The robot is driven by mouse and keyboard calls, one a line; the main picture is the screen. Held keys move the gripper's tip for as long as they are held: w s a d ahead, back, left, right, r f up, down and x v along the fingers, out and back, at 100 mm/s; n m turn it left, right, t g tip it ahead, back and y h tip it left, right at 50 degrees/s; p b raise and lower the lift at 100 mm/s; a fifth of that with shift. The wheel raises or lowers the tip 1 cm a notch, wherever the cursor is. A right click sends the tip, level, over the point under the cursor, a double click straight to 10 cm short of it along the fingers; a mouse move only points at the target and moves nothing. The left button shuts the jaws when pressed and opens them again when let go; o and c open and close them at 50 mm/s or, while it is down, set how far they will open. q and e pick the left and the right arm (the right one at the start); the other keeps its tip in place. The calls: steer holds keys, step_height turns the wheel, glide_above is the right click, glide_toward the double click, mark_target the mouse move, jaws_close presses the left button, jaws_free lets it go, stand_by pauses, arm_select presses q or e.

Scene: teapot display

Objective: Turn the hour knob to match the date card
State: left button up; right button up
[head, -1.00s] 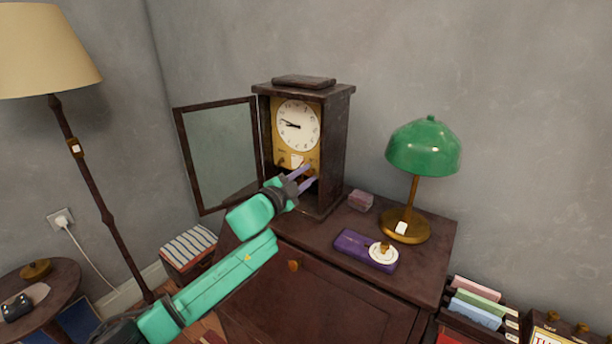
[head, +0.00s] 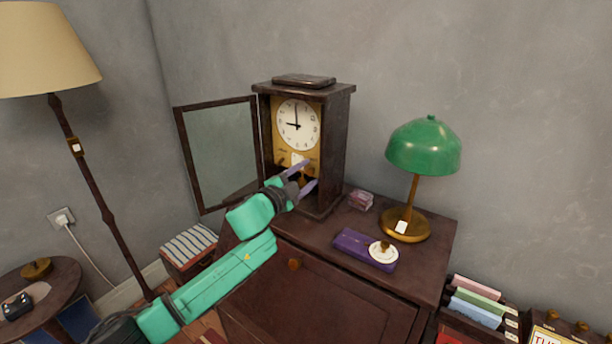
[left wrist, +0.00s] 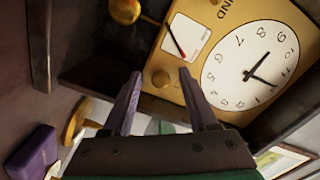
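The clock (head: 303,148) stands on the cabinet with its glass door (head: 220,155) swung open to the left. Its white dial (head: 298,124) reads about nine o'clock. A small white panel with a thin pointer (left wrist: 187,42) lies below the dial on the brass plate. My left gripper (head: 309,175) is at the lower front of the clock, fingers apart. In the left wrist view, a small brass knob (left wrist: 160,78) lies between and just beyond the fingertips. I see no contact. I cannot tell which card is the date card. My right gripper is out of view.
A green lamp (head: 424,148), a purple box (head: 350,243) and a small pinkish box (head: 361,200) stand right of the clock. A brass pendulum bob (left wrist: 124,11) hangs near the knob. A partly cut-off lettered box (head: 548,338) is at bottom right.

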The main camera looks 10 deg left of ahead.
arm_select(q)
steer(key=b+v, duration=0.4)
steer(key=v, duration=1)
steer(key=shift+s, duration=0.25)
steer(key=shift+a+f, duration=0.1)
